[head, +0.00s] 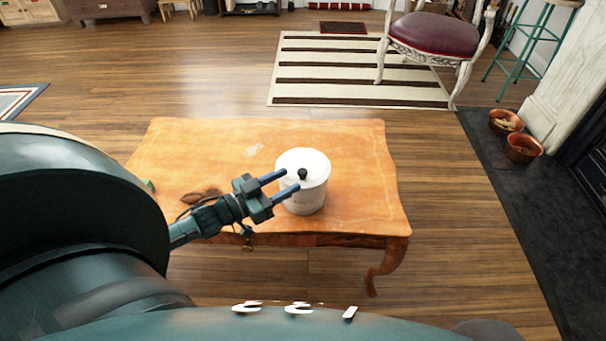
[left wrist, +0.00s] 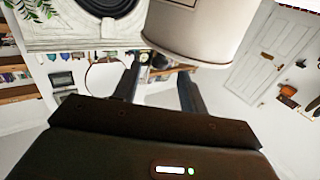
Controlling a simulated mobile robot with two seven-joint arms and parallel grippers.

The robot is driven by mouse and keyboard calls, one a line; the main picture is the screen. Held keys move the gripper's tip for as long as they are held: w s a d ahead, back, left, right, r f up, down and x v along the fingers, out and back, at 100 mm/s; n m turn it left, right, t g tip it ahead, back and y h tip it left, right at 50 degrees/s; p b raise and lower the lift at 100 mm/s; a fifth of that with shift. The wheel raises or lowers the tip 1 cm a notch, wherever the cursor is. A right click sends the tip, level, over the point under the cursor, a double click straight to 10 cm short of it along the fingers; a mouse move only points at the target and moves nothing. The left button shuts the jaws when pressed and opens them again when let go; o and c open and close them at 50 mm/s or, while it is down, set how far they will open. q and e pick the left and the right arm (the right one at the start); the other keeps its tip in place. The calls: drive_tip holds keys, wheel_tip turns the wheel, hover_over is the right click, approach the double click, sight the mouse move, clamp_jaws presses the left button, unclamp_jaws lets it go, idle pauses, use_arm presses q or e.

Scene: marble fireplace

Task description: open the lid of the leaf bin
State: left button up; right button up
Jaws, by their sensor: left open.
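The leaf bin (head: 305,195) is a white cylinder standing upright on the wooden table, with a white lid (head: 304,160) on top. The lid has a black knob (head: 302,174) and looks closed. My left gripper (head: 286,183) is open and empty. Its two fingers point right toward the bin; in the head view their tips overlap the bin's left side and lid edge, and I cannot tell whether they touch it. In the left wrist view a large pale cylinder, apparently the bin (left wrist: 200,35), shows beyond the fingers (left wrist: 160,85). My right gripper is not in view.
The orange-brown table (head: 365,180) has free room right of the bin. A brown leaf-like object (head: 201,195) lies left of the gripper. A chair (head: 437,35) stands on a striped rug (head: 330,75) behind, and copper pots (head: 522,148) stand at the right.

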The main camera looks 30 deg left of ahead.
sight(298, 175)
use_arm(q)
drive_tip(key=shift+b+x, duration=0.35)
drive_tip(key=shift+x, duration=2.45)
drive_tip(key=shift+c, duration=0.4)
clamp_jaws()
